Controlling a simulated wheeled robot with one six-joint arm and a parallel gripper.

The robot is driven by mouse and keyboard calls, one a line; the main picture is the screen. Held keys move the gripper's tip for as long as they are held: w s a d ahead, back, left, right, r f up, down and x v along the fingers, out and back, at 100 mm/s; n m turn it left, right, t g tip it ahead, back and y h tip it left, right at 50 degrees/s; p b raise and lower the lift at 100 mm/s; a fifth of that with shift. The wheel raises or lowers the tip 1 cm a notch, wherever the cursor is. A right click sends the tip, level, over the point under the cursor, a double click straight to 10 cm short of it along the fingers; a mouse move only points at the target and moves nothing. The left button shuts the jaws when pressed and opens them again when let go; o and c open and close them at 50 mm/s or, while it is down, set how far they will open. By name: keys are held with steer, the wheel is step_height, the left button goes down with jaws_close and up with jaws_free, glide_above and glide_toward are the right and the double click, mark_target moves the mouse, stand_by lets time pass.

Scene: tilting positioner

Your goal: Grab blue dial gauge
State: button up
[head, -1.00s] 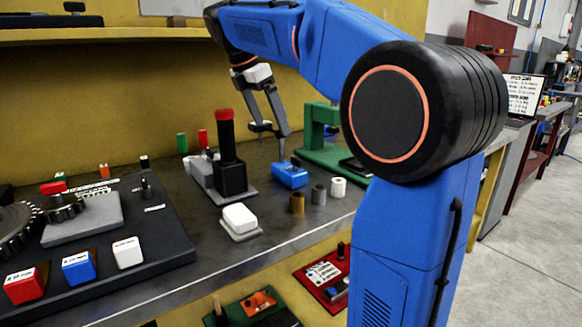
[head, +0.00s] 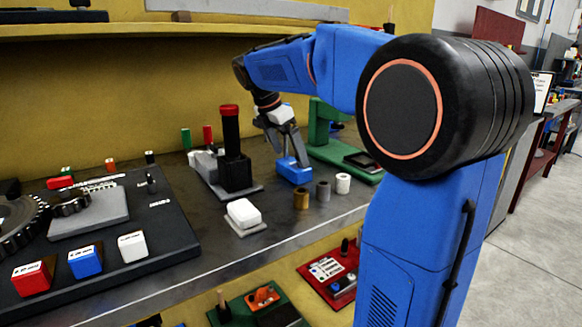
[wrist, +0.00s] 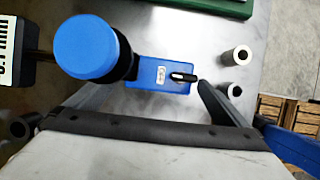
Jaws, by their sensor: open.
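The blue dial gauge (head: 294,174) stands on the grey bench right of the black post, partly hidden by my fingers in the head view. In the wrist view its blue base (wrist: 160,75) has a black lever, with a round blue top (wrist: 85,47) beside it. A dark stem runs left from there to a block (wrist: 14,55) marked in mm. My gripper (head: 290,158) is open and points down at the gauge. In the wrist view the fingers (wrist: 165,92) lie apart to either side of the blue base, with nothing held. Whether they touch it, I cannot tell.
A black post with a red top (head: 232,145) stands left of the gauge, and a green stand (head: 330,140) behind right. Brown (head: 301,198), grey (head: 323,192) and white (head: 343,183) cylinders stand close in front. A white block (head: 243,212) lies front left.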

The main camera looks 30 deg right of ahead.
mark_target(292, 163)
steer(key=x, duration=0.5)
steer(key=shift+a+f, duration=0.1)
steer(key=shift+a, duration=0.1)
steer(key=c, duration=1.6)
steer(key=shift+o, duration=0.2)
